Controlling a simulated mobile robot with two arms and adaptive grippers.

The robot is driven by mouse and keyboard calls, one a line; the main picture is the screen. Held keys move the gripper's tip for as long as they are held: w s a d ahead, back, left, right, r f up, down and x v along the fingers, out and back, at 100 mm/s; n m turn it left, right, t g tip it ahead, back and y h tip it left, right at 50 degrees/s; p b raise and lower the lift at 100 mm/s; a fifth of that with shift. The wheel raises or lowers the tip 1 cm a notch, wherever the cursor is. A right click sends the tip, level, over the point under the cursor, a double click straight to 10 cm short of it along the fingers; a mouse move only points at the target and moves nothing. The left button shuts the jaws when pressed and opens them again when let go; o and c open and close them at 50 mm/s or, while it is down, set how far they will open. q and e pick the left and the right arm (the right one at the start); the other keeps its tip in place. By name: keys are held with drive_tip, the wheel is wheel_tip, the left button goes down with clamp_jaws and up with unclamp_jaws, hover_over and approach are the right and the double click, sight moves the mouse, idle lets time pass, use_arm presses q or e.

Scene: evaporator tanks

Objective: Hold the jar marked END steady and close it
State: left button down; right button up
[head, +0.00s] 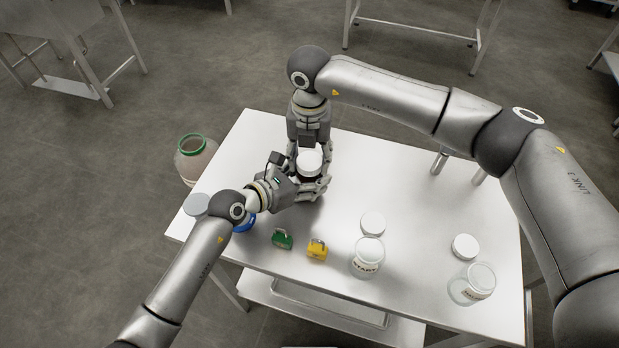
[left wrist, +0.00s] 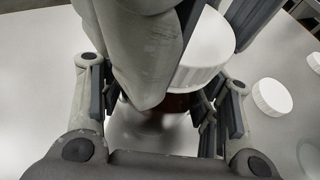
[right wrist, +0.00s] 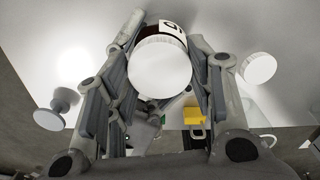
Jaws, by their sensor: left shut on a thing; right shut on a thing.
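The jar (head: 308,176) has a dark red-brown body and stands near the table's back left. Its white lid (head: 309,161) is at its top; I cannot tell whether it is fully seated. A white label edge with partial black lettering shows in the right wrist view (right wrist: 173,30). My left gripper (head: 309,186) is shut around the jar's body from the left. My right gripper (head: 308,152) comes from above and is shut on the lid, which lies between its fingers in the right wrist view (right wrist: 160,68). Fingers hide much of the jar.
Green (head: 282,239) and yellow (head: 317,250) padlocks lie in front, with a blue thing (head: 245,222) partly hidden by my left arm. Clear START jars (head: 368,257) and loose white lids (head: 373,223) stand at right. A green-rimmed jar (head: 196,160) is beyond the left edge.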

drive_tip(key=m, duration=1.1)
drive_tip(key=o, duration=1.1)
drive_tip(key=shift+r, duration=2.25)
